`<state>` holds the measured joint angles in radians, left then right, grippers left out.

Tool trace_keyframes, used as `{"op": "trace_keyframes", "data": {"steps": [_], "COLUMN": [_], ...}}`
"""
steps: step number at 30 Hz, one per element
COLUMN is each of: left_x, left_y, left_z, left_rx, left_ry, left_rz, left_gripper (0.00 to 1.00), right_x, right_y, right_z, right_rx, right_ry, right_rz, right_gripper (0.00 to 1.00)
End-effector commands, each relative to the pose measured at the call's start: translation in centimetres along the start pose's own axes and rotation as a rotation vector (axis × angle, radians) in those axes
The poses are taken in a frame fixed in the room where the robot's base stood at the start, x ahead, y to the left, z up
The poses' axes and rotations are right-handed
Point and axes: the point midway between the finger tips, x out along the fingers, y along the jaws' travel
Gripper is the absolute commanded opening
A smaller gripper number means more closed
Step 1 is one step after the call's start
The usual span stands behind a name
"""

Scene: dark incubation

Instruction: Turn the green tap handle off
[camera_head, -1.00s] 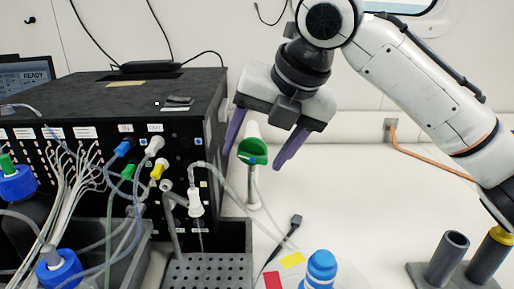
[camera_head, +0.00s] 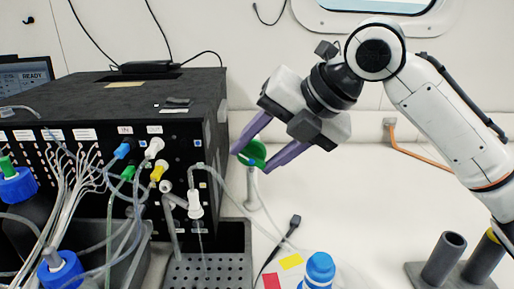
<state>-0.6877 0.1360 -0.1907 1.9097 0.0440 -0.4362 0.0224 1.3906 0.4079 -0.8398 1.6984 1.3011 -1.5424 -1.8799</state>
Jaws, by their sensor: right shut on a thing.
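The green tap handle (camera_head: 252,154) sits on top of a thin pale stand (camera_head: 252,190) just right of the black box. The handle looks tilted. My right gripper (camera_head: 251,161) comes in from the upper right, and its two purple fingers are shut on the handle, one on its left side and one on its right. Part of the handle is hidden by the fingers. My left gripper is not in view.
The black box (camera_head: 120,105) with many tubes and coloured connectors stands close on the left. A perforated tray (camera_head: 205,272) is below it. A blue-capped bottle (camera_head: 319,268) and grey tube holders (camera_head: 445,258) stand in front. The white bench at right is largely clear.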

Motion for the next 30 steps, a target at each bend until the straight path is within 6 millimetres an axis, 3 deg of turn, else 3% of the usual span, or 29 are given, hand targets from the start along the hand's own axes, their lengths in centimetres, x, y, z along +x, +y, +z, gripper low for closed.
{"op": "trace_keyframes", "data": {"steps": [15, 30], "left_x": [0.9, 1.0], "left_y": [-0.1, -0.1], "left_z": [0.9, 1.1], "left_rx": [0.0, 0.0], "left_ry": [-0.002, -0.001], "left_rz": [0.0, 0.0], "left_gripper": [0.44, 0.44], "right_x": [0.2, 0.1], "right_y": [-0.9, -0.8], "right_z": [-0.1, -0.1], "right_rx": [0.12, 0.136], "right_ry": [0.002, 0.002], "right_rz": [0.286, 0.332], "right_gripper": [0.21, 0.21]}}
